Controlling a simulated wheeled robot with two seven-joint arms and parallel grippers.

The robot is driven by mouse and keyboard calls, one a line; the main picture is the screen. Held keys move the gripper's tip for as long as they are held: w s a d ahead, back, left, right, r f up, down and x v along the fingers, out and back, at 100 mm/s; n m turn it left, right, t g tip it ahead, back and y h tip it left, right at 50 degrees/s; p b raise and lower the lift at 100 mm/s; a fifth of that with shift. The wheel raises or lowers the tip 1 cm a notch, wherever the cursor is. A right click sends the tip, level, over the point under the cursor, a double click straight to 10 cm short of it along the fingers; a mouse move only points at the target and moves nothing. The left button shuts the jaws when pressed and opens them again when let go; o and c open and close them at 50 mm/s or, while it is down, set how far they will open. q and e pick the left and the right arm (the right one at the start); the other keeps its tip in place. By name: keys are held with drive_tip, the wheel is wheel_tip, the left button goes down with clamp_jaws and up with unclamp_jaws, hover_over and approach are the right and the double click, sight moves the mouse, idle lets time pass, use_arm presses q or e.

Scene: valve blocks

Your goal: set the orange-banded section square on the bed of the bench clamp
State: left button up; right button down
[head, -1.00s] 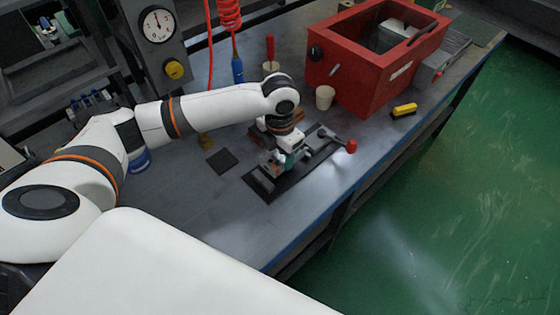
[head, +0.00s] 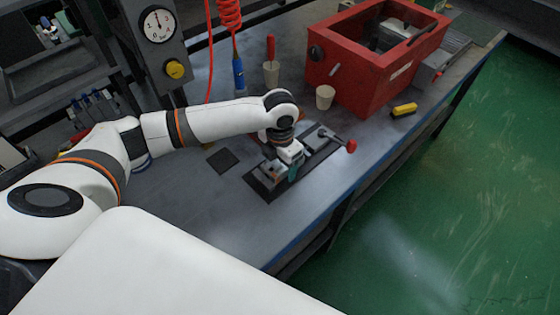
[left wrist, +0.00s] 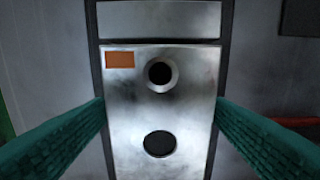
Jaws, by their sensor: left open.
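The orange-banded section (left wrist: 185,105) is a silvery block in the left wrist view, with an orange patch, a ringed hole and a dark round recess on its face. My left gripper (left wrist: 160,125) is open, its green fingers on either side of the block, near its long edges; I cannot tell whether they touch. In the head view my left gripper (head: 291,172) is low over the bench clamp (head: 318,140), which has a dark base and a red-knobbed handle. The gripper and wrist hide much of the clamp bed, so I cannot tell how the section sits. My right gripper is out of view.
A red open-topped box (head: 355,75) stands behind the clamp. A pale cup (head: 325,97) and a yellow-and-black item (head: 404,109) are close to it. A dark square pad (head: 222,160) lies left of the clamp. The bench front left of the clamp is clear.

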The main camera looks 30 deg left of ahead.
use_arm(q)
wheel_tip(320, 180, up, 12)
drive_tip(key=shift+r+b, duration=0.15)
drive_tip(key=shift+b, duration=0.25)
drive_tip(key=shift+d, duration=0.1)
idle(0.8)
